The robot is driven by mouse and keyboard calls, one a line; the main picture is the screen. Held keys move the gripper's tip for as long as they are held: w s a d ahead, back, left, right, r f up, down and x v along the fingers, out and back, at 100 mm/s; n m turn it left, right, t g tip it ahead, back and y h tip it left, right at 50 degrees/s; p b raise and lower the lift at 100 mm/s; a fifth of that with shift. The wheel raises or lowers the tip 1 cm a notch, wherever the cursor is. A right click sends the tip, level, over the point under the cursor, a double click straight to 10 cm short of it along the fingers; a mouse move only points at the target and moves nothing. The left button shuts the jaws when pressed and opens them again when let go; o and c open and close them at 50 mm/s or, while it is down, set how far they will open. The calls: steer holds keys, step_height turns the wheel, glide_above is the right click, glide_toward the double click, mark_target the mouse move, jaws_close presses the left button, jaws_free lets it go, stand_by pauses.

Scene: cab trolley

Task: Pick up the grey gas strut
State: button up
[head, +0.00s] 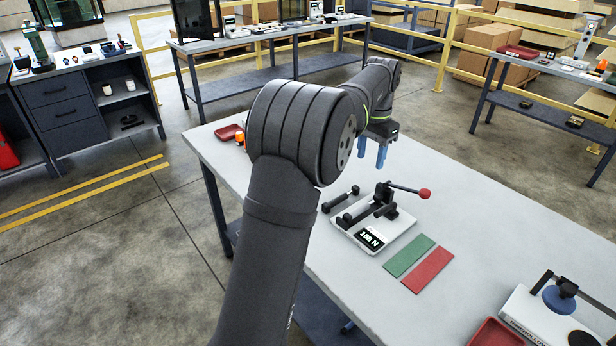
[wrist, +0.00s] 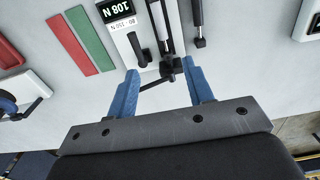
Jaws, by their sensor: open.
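A slim dark grey strut (head: 340,199) lies on the table just left of the white test rig (head: 350,240) in the head view. In the wrist view, the strut (wrist: 198,22) shows at the top, right of the rig, with a pale rod and a dark end; its top is cut off by the frame. The rig has a "108 N" display, black clamps and a lever with a red knob (head: 425,193). My gripper (head: 372,156) is open and empty, above the table beyond the rig. In the wrist view, its blue fingers (wrist: 160,75) are spread, with the strut beyond the right fingertip.
Green (head: 409,256) and red (head: 428,270) flat strips lie beside the rig. A red tray (head: 495,333) and a white box with a blue round-headed device (head: 560,296) stand at the near right. A red dish (head: 229,132) and an orange item are at the far left.

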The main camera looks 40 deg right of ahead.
steer(key=shift+a, duration=0.1)
glide_above(348, 215)
steer(key=f, duration=1.2)
steer(key=shift+w+d, duration=0.1)
steer(key=shift+d, duration=0.2)
steer(key=shift+a+f, duration=0.15)
steer(key=shift+f, duration=1.35)
steer(key=shift+a+f, duration=0.1)
steer(key=shift+f, duration=1.4)
jaws_close()
